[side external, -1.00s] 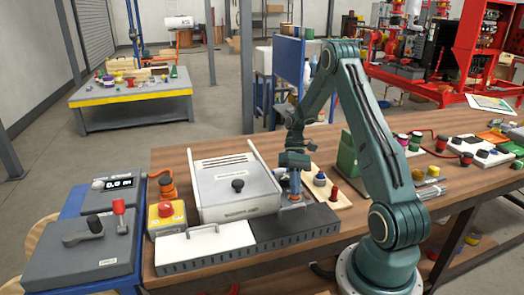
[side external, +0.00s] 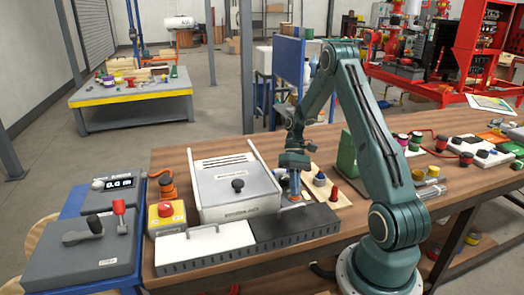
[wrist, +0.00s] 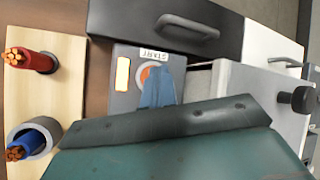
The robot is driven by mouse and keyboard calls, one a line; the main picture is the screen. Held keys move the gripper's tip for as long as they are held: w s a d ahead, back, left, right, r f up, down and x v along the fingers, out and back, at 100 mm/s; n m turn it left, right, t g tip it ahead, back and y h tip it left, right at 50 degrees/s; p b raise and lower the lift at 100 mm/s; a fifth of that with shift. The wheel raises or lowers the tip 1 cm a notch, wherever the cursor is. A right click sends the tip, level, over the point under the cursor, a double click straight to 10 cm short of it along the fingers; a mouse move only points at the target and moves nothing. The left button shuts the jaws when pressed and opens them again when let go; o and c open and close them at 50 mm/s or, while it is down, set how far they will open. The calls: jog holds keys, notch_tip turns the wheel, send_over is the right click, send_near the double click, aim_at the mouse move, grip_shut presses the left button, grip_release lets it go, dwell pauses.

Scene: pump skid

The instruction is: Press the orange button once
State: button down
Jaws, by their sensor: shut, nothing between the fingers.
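The orange button (wrist: 145,73) shows in the wrist view as a partly covered disc on a small grey box (wrist: 124,98) labelled START. My gripper (wrist: 160,82) has its blue fingers together and empty, and they cover part of the button. I cannot tell if the tips touch it. In the side view my gripper (side external: 295,189) points down over the box, behind the dark half of the front cover. There the button is hidden by the fingers.
A pale indicator (wrist: 122,74) sits beside the button. A dark cover with a handle (side external: 295,224) lies in front, and a grey lidded case (side external: 232,186) stands to the left. A wooden board (side external: 328,183) with red and blue plugs is on the right. A red emergency button (side external: 165,209) is farther left.

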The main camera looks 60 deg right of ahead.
jog(key=shift+r, duration=0.85)
jog(key=shift+r, duration=0.1)
jog(key=shift+r, duration=2.45)
jog(key=w+a+r+n+t+h, duration=0.15)
jog(key=a+r+h, duration=0.25)
jog(key=a+r, duration=0.9)
jog(key=s+a+r+n+t+h, duration=0.1)
jog(key=s+a+r+t, duration=0.1)
jog(key=s+a, duration=0.3)
jog(key=s+a+r+n+t+h, duration=0.1)
jog(key=s+a+r+t, duration=0.2)
jog(key=s+a+t, duration=0.2)
jog(key=shift+s+a+r+h, duration=0.25)
jog(key=shift+s+a+h, duration=0.2)
jog(key=shift+s, duration=0.35)
